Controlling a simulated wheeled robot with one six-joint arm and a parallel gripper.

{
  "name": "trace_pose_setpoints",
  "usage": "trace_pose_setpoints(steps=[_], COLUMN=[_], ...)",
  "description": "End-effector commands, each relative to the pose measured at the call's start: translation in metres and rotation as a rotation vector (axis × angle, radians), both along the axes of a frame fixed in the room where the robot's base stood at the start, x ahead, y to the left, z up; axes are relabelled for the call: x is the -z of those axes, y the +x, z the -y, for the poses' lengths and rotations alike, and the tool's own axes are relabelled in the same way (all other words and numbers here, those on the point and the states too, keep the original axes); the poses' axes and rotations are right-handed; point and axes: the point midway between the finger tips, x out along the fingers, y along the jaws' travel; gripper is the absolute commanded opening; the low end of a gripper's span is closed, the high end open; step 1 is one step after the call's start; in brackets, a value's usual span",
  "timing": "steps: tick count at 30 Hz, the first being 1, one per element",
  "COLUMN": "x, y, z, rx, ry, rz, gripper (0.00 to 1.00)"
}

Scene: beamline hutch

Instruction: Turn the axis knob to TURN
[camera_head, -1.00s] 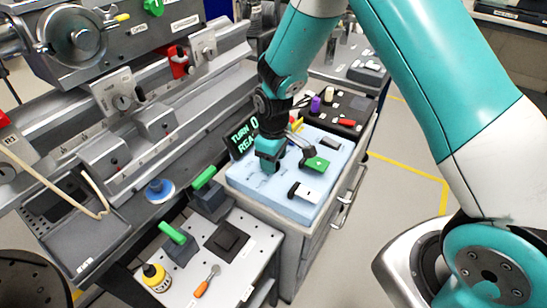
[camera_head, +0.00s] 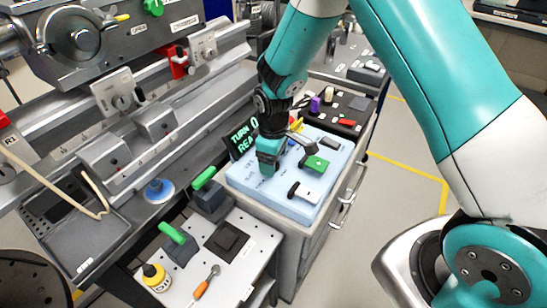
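A dark display (camera_head: 242,138) with green letters reads "TURN 0" and part of a second line; my gripper's wrist hides its right edge. My gripper (camera_head: 267,172) points down over the left part of a pale blue slab (camera_head: 250,189) on a cabinet. Its fingertips are too small and covered to tell whether they are open or shut. I cannot pick out a knob marked as the axis knob. A round blue knob (camera_head: 157,187) on a pale disc sits on the machine ledge, well left of my gripper and apart from it.
Grey floor (camera_head: 395,185) is clear at right.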

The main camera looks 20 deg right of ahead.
Motion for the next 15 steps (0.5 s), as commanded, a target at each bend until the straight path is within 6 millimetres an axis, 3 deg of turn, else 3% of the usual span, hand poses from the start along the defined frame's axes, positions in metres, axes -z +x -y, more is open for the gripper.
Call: trace_pose_setpoints(steps=[8, 15], x=[-0.006, -0.053], y=[0.000, 0.001], z=[0.000, 0.000], rx=[0.001, 0.001], ry=[0.000, 0.001], rz=[0.000, 0.005], gripper=[0.74, 0.74])
